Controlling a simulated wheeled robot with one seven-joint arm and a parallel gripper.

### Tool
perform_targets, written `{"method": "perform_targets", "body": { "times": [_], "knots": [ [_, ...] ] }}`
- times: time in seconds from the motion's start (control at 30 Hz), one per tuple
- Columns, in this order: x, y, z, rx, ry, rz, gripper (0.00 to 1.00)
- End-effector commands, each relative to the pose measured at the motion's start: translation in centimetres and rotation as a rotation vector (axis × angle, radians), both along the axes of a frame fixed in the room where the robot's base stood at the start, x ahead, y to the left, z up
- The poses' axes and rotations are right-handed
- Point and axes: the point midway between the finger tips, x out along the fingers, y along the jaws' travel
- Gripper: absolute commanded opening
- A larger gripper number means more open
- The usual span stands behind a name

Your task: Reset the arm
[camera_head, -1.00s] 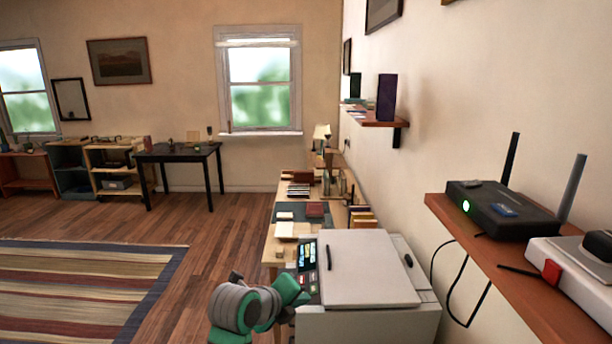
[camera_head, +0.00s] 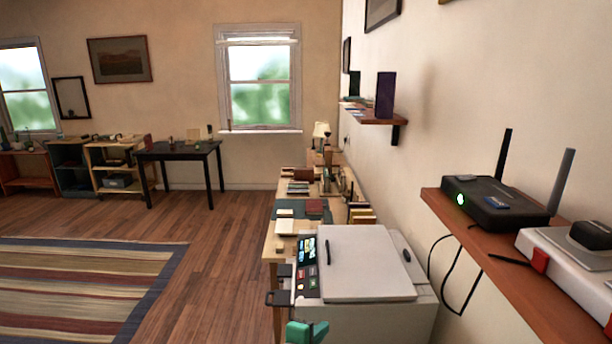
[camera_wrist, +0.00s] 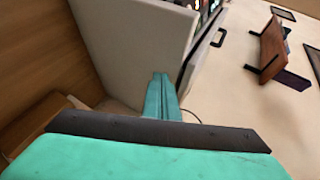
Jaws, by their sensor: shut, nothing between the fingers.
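My gripper (camera_wrist: 160,82) shows in the wrist view as two teal fingers pressed together with nothing between them. They are in front of the pale side of the printer (camera_wrist: 135,40); I cannot tell whether they touch it. In the head view, a small teal part of my arm shows at the bottom edge, just left of the front of the white printer (camera_head: 365,262). The rest of my arm is out of that view.
A wooden wall shelf (camera_head: 520,285) with a black router (camera_head: 495,203) juts out at the right. A desk with books (camera_head: 284,227) stands behind the printer. Open wooden floor (camera_head: 215,235) and a striped rug (camera_head: 80,285) lie to the left.

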Motion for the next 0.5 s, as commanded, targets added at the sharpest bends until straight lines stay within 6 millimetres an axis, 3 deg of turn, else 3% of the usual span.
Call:
{"method": "perform_targets", "body": {
  "times": [0.03, 0.23, 0.5],
  "knots": [
    [-0.8, -0.7, -1.5, -0.060, 0.019, 0.036, 0.00],
    [-3.9, -2.1, -5.7, -0.293, 0.074, 0.197, 0.00],
    [-9.8, -2.5, -11.0, -0.569, 0.141, 0.411, 0.00]
  ]
}}
